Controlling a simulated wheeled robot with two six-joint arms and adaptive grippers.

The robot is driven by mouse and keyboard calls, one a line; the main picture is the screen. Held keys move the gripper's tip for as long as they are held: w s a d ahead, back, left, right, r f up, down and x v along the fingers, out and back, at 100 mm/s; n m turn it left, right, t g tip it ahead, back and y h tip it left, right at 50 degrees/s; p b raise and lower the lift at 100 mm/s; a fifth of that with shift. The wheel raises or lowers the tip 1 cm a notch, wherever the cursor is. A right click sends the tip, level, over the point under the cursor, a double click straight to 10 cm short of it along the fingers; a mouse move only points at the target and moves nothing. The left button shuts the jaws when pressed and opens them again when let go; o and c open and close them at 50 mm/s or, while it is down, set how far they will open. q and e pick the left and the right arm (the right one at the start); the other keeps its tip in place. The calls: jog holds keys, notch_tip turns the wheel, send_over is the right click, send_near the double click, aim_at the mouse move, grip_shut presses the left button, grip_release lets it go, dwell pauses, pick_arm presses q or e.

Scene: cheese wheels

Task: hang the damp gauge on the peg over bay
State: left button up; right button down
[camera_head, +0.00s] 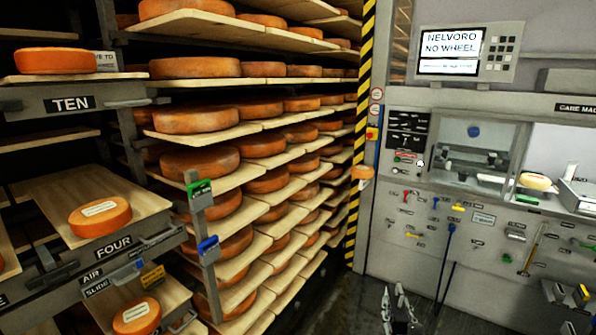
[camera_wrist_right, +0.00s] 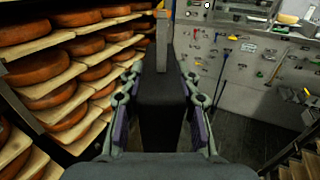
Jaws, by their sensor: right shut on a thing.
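My right gripper (camera_head: 398,312) is at the bottom of the head view, in front of the floor and tool wall. The right wrist view shows its two fingers on either side of a dark thing (camera_wrist_right: 160,125) with a pale grey upright bar (camera_wrist_right: 162,60) at its far end. I cannot tell whether this is the damp gauge; no dial or label shows. A green tag-like piece (camera_head: 200,190) and a blue one (camera_head: 208,246) are on the grey post at the rack's front. I cannot pick out the peg over the bay. My left gripper is not in view.
Racks of orange cheese wheels (camera_head: 195,118) fill the left. Boards jut out by the signs TEN (camera_head: 73,103) and FOUR (camera_head: 113,246). A striped post (camera_head: 359,130) ends the rack. A grey tool wall (camera_head: 480,262) stands right. Dark floor lies between.

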jog(key=shift+a+f, duration=0.1)
jog(key=shift+s, duration=0.1)
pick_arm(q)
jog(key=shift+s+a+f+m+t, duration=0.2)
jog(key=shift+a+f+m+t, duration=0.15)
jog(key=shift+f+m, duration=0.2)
pick_arm(e)
jog(key=s+a+f+n+y, duration=0.1)
jog(key=s+a+f, duration=0.1)
jog(key=f, duration=0.3)
jog(key=s+a+f+y, duration=0.1)
jog(key=s+a+f, duration=0.1)
jog(key=s+f, duration=0.1)
jog(key=shift+s+a+f+n+y, duration=0.3)
jog(key=shift+f+n+y, duration=0.1)
jog(key=shift+f, duration=0.5)
